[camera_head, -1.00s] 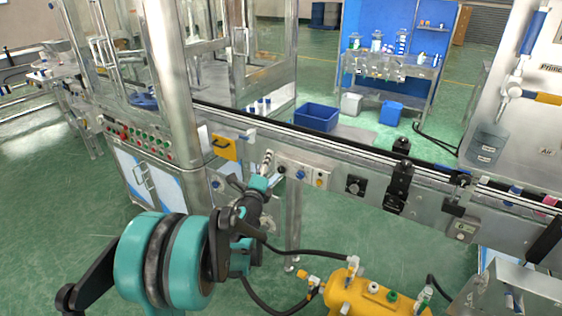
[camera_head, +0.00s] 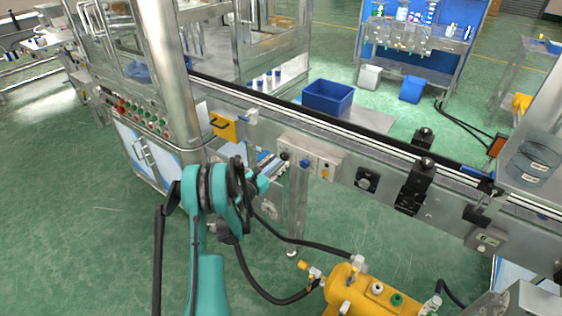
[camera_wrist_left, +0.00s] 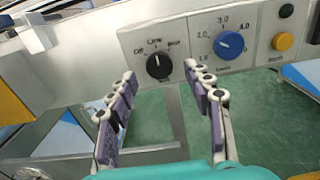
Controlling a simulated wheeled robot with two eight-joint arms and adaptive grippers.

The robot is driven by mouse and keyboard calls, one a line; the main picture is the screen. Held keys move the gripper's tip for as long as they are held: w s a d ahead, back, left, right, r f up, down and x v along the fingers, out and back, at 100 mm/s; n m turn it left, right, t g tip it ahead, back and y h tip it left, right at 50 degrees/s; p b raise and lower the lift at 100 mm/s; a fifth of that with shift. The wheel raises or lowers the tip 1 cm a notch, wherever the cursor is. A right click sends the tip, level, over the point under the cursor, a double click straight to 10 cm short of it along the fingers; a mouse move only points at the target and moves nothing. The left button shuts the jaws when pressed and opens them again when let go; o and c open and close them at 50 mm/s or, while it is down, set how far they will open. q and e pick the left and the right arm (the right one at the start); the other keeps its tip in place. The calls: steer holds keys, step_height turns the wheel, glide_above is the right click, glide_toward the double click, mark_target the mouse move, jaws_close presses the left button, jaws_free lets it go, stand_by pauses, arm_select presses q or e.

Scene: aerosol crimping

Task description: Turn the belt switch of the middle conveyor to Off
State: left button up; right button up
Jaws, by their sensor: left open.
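The belt switch is a black rotary knob (camera_wrist_left: 158,66) on a pale control panel (camera_wrist_left: 190,22) on the conveyor's side. It has labels around it, with Off at its left; its pointer seems to point up, toward the middle label. In the head view the knob (camera_head: 285,155) sits at the panel's left end, just beyond my left fingertips. My left gripper (camera_head: 277,170) is open and empty. In the left wrist view its two purple-grey fingers (camera_wrist_left: 160,80) stand apart, below and to either side of the knob, not visibly touching it. My right gripper is out of view.
A blue dial (camera_wrist_left: 229,44) and black and yellow buttons (camera_wrist_left: 283,41) sit right of the knob. A yellow handle plate (camera_head: 224,127) is to its left. A yellow tank (camera_head: 365,292) with black hoses stands below. A blue bin (camera_head: 328,97) is behind the conveyor.

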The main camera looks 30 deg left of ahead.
mark_target(285, 156)
arm_select(q)
steer(key=shift+w+d, duration=0.1)
steer(key=shift+w, duration=1.3)
steer(key=c, duration=1.2)
steer(key=shift+o, duration=0.2)
steer(key=shift+n+b, duration=0.4)
steer(key=shift+b, duration=0.05)
steer(key=n+b, duration=0.1)
steer(key=n, duration=0.8)
steer(key=shift+n, duration=0.3)
